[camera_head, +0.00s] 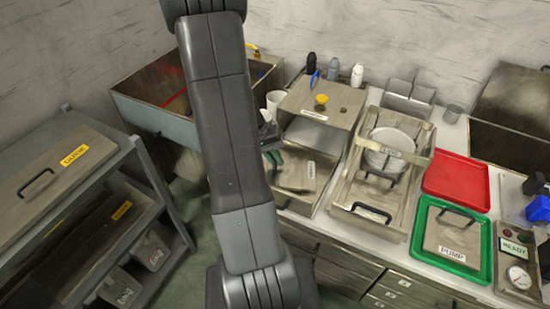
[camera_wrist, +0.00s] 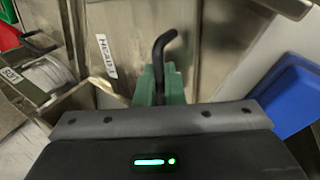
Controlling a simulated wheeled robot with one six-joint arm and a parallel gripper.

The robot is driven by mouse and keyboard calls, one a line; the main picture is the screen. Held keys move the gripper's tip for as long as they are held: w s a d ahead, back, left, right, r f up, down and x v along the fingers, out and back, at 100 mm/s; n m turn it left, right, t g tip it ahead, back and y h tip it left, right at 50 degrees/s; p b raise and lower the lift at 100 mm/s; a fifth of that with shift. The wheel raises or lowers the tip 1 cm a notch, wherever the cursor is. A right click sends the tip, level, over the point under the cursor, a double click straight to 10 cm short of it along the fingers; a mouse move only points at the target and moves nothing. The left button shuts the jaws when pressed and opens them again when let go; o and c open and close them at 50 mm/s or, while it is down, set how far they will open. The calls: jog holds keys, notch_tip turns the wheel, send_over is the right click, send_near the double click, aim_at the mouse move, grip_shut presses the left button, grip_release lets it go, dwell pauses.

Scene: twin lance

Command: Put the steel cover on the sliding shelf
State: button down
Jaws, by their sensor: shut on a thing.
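My gripper (camera_head: 272,155) is beside the bench, just right of my arm link, which partly hides it. In the wrist view its green fingers (camera_wrist: 160,86) are shut around a black bent handle (camera_wrist: 165,45). The handle appears to belong to a brownish steel panel (camera_head: 298,182) with a white label, likely the steel cover; its label (camera_wrist: 107,55) shows in the wrist view. I cannot tell whether the panel is lifted or resting. The grey rack (camera_head: 168,195) at left has shelves with black handles; I cannot tell which one slides.
A crate (camera_head: 345,190) with white plates stands right of the panel. A red tray (camera_head: 457,180) and a green tray (camera_head: 418,225) holding a plate marked PUMP lie further right. A deep bin (camera_head: 150,115) is behind my arm.

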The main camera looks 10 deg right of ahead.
jog(key=shift+f+b, duration=0.5)
jog(key=shift+s+f+b, duration=0.3)
jog(key=shift+f+b, duration=0.15)
jog(key=shift+f, duration=0.05)
jog(key=c, duration=1.6)
grip_release()
jog(key=shift+o, duration=0.7)
jog(key=v, duration=1.4)
jog(key=shift+w+r, duration=0.2)
jog(key=shift+r, duration=0.2)
